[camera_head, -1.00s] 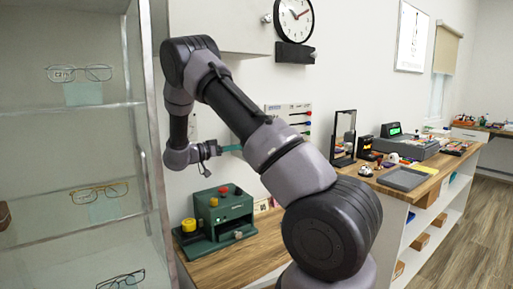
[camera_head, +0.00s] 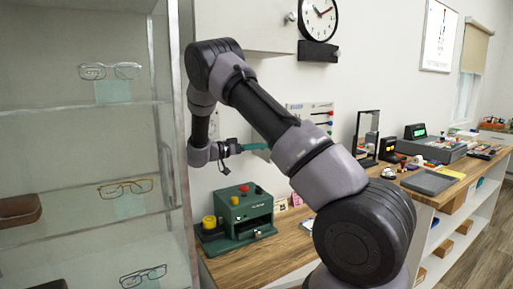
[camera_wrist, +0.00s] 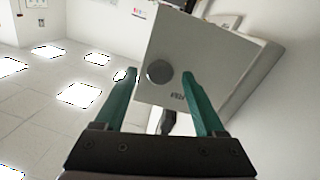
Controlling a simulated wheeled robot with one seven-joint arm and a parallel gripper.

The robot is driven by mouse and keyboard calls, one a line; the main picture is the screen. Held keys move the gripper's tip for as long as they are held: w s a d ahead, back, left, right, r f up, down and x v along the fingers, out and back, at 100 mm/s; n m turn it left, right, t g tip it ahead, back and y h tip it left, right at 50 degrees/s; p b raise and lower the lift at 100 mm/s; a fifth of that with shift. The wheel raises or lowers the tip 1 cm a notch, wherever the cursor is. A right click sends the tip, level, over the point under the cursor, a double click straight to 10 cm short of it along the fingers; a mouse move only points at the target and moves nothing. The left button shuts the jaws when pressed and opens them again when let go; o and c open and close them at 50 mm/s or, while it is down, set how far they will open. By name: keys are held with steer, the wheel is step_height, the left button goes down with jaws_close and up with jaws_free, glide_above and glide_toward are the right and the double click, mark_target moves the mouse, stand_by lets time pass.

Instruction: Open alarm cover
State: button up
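A pale box-like cover (camera_wrist: 205,50) with a round grey knob (camera_wrist: 159,71) and small dark lettering, too small to read surely, is ahead of my gripper in the wrist view. It looks closed. In the head view a white wall box (camera_head: 245,25) with a small knob (camera_head: 290,18) is at the top; it may be the same thing. My gripper (camera_wrist: 158,77) has two teal fingers spread apart, with the knob seen between their tips; I cannot tell the distance left. In the head view my gripper (camera_head: 257,148) is below the wall box, near the wall.
A green box machine (camera_head: 243,212) with red and yellow buttons stands on the wooden counter (camera_head: 235,262) below. A glass case (camera_head: 85,150) with spectacles is close on the left. A black mirror (camera_head: 366,135) and a cash register (camera_head: 432,145) stand right. A clock (camera_head: 318,17) hangs above.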

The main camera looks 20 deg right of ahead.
step_height(320, 180, up, 10)
stand_by(0.5)
steer(key=shift+d, duration=0.1)
steer(key=w+d+r+t+y, duration=0.35)
steer(key=r+t+y, duration=0.25)
steer(key=r+t, duration=0.3)
steer(key=s+a+r+n+t+y, duration=0.4)
steer(key=s+a+r+n+y, duration=0.15)
steer(key=s+r+y, duration=0.35)
steer(key=s+a+f+n+g+y, duration=0.1)
steer(key=s+a+n+g+y, duration=0.15)
steer(key=s, duration=0.45)
steer(key=s+a+f+n+g+y, duration=0.1)
steer(key=s+a+f+y, duration=0.1)
steer(key=s+a+y, duration=0.3)
steer(key=s+d+f+g, duration=0.1)
steer(key=s+f, duration=0.1)
steer(key=s, duration=0.4)
steer(key=s+f+g+h, duration=0.1)
steer(key=s+f+g, duration=0.1)
steer(key=s, duration=0.4)
steer(key=s+d+f+n+g+h, duration=0.1)
steer(key=s+f, duration=0.3)
steer(key=s, duration=0.2)
steer(key=shift+s+d, duration=0.15)
steer(key=shift+d, duration=0.15)
